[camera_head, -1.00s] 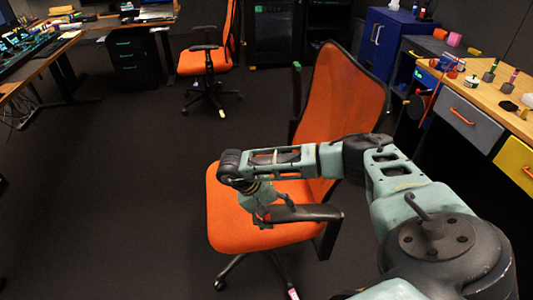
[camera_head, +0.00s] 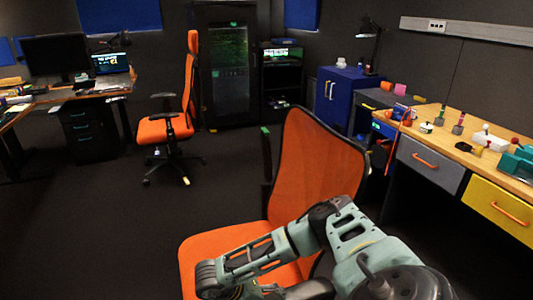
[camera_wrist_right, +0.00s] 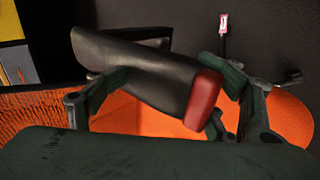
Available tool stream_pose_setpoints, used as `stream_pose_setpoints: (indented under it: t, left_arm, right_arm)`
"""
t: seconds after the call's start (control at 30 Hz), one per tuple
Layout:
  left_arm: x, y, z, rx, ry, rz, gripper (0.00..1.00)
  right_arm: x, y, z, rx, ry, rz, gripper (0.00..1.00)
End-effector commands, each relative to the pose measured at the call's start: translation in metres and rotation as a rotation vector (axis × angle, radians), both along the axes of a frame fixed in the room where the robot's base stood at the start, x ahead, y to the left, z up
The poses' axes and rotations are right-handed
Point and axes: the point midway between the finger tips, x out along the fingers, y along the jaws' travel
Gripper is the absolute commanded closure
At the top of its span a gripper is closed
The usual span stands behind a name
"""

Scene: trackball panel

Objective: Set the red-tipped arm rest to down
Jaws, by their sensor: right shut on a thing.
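The red-tipped arm rest (camera_wrist_right: 145,75) is a dark padded bar with a red end (camera_wrist_right: 203,98), seen in the right wrist view. It slants across the picture above the orange seat (camera_wrist_right: 140,118). My right gripper (camera_wrist_right: 166,80) is shut on it near the red end, one finger on each side. In the head view the arm rest (camera_head: 310,290) shows only partly at the bottom edge, and my right forearm crosses in front of the chair. The other arm rest has a green tip (camera_head: 265,130) and stands upright beside the orange backrest (camera_head: 316,170). My left gripper is not in view.
A wooden bench (camera_head: 465,150) with grey and yellow drawers stands at the right. A blue cabinet (camera_head: 345,97) is behind it. A second orange chair (camera_head: 166,128) and a desk stand at the back left. The dark floor left of the near chair is clear.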

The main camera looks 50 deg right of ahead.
Motion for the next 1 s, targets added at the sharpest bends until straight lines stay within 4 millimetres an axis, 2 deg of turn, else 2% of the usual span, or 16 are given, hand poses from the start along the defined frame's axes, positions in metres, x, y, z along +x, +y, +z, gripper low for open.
stream_pose_setpoints:
  t: [0.03, 0.2, 0.47, 0.57, 0.7, 1.0]
  left_arm:
    - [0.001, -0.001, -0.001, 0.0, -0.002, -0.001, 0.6]
    - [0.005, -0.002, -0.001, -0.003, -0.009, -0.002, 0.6]
    - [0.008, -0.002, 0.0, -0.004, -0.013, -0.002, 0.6]
    - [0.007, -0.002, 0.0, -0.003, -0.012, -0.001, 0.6]
    - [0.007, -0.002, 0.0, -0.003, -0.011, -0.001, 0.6]
    - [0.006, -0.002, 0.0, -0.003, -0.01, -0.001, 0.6]
  right_arm:
    - [-0.005, -0.001, -0.007, 0.002, 0.009, -0.002, 0.3]
    - [-0.005, 0.001, -0.007, 0.006, 0.008, 0.0, 0.44]
    - [-0.001, 0.005, -0.002, 0.012, 0.004, 0.004, 0.45]
    - [0.003, 0.012, 0.007, 0.013, 0.0, 0.005, 0.5]
    - [0.013, 0.025, 0.031, 0.013, -0.002, 0.005, 0.6]
    - [0.029, 0.053, 0.079, 0.004, 0.001, 0.0, 0.6]
